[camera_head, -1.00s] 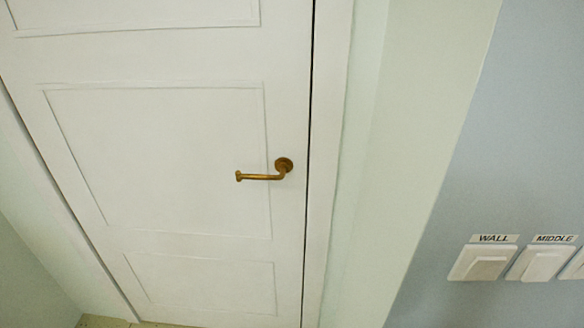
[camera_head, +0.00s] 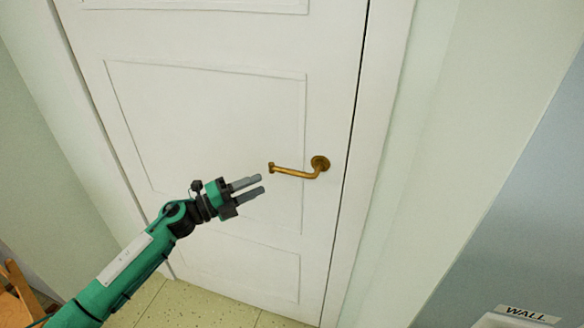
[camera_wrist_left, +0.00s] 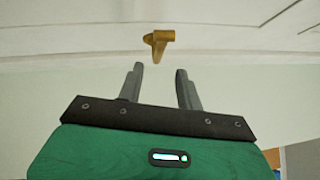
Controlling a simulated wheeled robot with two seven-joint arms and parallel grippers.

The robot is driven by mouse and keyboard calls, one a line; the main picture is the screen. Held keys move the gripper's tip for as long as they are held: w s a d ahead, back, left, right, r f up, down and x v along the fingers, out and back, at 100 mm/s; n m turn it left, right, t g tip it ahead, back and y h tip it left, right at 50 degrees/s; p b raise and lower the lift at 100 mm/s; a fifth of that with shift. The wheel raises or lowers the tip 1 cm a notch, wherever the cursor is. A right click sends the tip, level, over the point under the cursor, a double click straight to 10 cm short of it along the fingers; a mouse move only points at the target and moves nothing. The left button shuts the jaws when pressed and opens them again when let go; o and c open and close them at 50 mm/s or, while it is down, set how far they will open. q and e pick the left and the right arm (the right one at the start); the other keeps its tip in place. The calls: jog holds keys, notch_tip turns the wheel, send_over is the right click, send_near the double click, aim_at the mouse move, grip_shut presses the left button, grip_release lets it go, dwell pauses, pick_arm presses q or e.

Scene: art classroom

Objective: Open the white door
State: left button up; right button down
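The white door (camera_head: 205,125) is shut in its frame in the head view. Its brass lever handle (camera_head: 294,173) sits near the door's right edge, with the lever pointing left and level. My left gripper (camera_head: 256,186) is open and empty, left of the lever's free end and slightly lower in the picture, apart from it. In the left wrist view the handle (camera_wrist_left: 158,41) shows beyond the two open fingertips (camera_wrist_left: 160,70), with a gap between. My right gripper is in neither view.
A pale side wall (camera_head: 45,170) is at the left. A wooden object (camera_head: 18,295) stands at the lower left. Speckled floor tiles (camera_head: 190,305) show below the door.

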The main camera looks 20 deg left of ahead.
aim_at(289, 172)
pick_arm(q)
jog(key=p+x, duration=0.2)
jog(key=x, duration=0.7)
jog(key=shift+w+r+p, duration=0.1)
jog(key=shift+p, duration=0.3)
jog(key=shift+w+d, duration=0.3)
jog(key=shift+d, duration=0.1)
grip_shut()
